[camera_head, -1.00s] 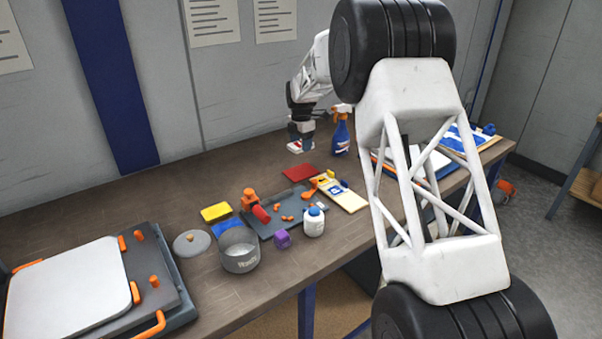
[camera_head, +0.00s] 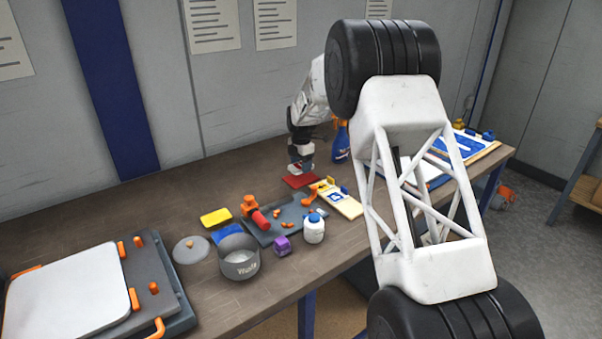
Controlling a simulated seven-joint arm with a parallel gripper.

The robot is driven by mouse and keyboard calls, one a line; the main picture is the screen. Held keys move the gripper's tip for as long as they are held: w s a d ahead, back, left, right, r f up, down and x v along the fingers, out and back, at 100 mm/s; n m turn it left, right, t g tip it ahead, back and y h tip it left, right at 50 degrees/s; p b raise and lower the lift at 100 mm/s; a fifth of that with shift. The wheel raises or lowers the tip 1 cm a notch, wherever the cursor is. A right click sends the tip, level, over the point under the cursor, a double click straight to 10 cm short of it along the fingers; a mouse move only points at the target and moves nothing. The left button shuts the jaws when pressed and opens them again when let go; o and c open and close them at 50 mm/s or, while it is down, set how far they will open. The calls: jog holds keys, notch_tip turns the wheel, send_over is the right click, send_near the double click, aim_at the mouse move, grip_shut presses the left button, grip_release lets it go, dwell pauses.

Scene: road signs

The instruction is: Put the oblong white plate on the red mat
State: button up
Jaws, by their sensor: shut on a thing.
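The red mat (camera_head: 299,182) lies flat on the table near the back, just below my gripper in the picture. My gripper (camera_head: 300,166) is shut on a small white piece, which I take to be the oblong white plate (camera_head: 295,171). The plate is mostly hidden by the fingers. It is over or at the far edge of the mat; I cannot tell whether it touches.
A blue spray bottle (camera_head: 341,142) stands right of my gripper, partly behind my arm. A yellow-and-white board (camera_head: 341,203) and a dark tray (camera_head: 275,225) with orange pieces lie in front. A grey pot (camera_head: 239,262) and white bottle (camera_head: 314,231) stand nearer.

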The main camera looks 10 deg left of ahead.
aim_at(301, 178)
jog(key=shift+f, duration=1.85)
jog(key=shift+f, duration=0.1)
jog(key=o, duration=0.9)
notch_tip(301, 178, up, 12)
jog(key=shift+r, duration=0.1)
jog(key=shift+r, duration=0.1)
